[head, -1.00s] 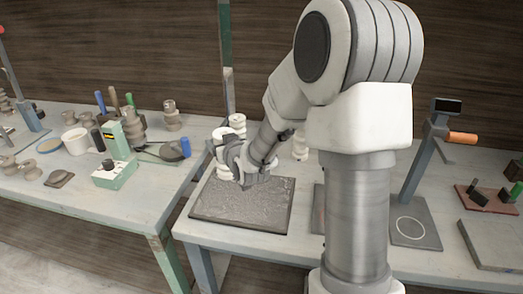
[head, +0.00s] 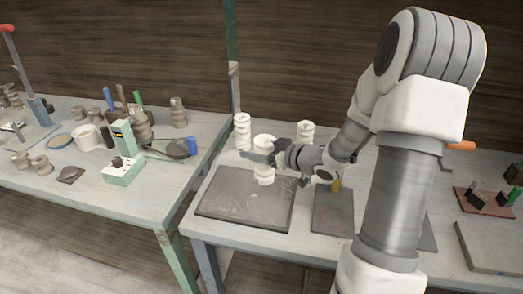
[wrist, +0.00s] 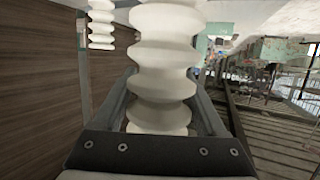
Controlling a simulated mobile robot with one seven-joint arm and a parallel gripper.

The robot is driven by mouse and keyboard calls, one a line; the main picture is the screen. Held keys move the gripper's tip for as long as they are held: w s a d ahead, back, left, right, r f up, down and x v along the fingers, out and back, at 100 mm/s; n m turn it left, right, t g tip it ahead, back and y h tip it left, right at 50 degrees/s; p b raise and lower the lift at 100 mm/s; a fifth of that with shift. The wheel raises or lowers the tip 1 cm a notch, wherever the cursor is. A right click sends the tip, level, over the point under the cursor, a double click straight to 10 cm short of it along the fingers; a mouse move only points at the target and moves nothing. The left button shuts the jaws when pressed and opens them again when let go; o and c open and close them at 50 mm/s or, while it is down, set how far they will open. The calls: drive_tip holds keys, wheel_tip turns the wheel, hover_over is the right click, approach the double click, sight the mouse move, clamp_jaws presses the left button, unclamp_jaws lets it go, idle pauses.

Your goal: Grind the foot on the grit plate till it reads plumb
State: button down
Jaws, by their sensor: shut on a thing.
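A white ribbed clay piece (head: 264,174) stands roughly upright in my gripper (head: 258,157), which is shut around its middle. It fills the centre of the wrist view (wrist: 162,60), between the two fingers. The grit plate (head: 225,205) is a dark, rough square on the near table, with pale marks on its surface. The piece is over the plate's back part; I cannot tell whether its foot touches. A gauge post with an orange handle (head: 461,146) is mostly hidden behind my arm, and no reading shows.
White ribbed pieces stand behind at left (head: 242,132) and right (head: 305,133). A dark plate with a red ring (head: 333,212) lies right of the grit plate. A grey slab (head: 490,245) is far right. The left table holds a green device (head: 123,170) and several brown pieces.

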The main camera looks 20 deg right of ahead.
sight(261, 170)
drive_tip(key=shift+s+d+f+n+y, duration=0.1)
drive_tip(key=shift+s+d+n+y, duration=0.25)
drive_tip(key=shift+s, duration=0.35)
drive_tip(key=shift+s+f, duration=0.25)
wheel_tip(261, 170, down, 4)
drive_tip(key=b, duration=0.4)
drive_tip(key=shift+f+b, duration=0.25)
drive_tip(key=shift+b, duration=0.05)
drive_tip(key=shift+f+b, duration=0.35)
drive_tip(key=shift+f, duration=0.3)
drive_tip(key=shift+a, duration=0.1)
idle(0.3)
drive_tip(key=shift+w+a+r, duration=0.1)
drive_tip(key=shift+w+a, duration=0.8)
drive_tip(key=shift+a, duration=0.4)
drive_tip(key=shift+w+a+f, duration=0.1)
drive_tip(key=shift+w+a, duration=0.8)
drive_tip(key=shift+a, duration=0.45)
drive_tip(key=shift+w+a+r, duration=0.1)
drive_tip(key=shift+w+a, duration=0.8)
drive_tip(key=shift+a, duration=0.4)
drive_tip(key=shift+w+a+b, duration=0.3)
drive_tip(key=shift+w+a, duration=0.1)
drive_tip(key=shift+a, duration=0.2)
drive_tip(key=shift+w+a+b, duration=0.25)
drive_tip(key=shift+w+a, duration=0.15)
drive_tip(key=shift+a, duration=0.2)
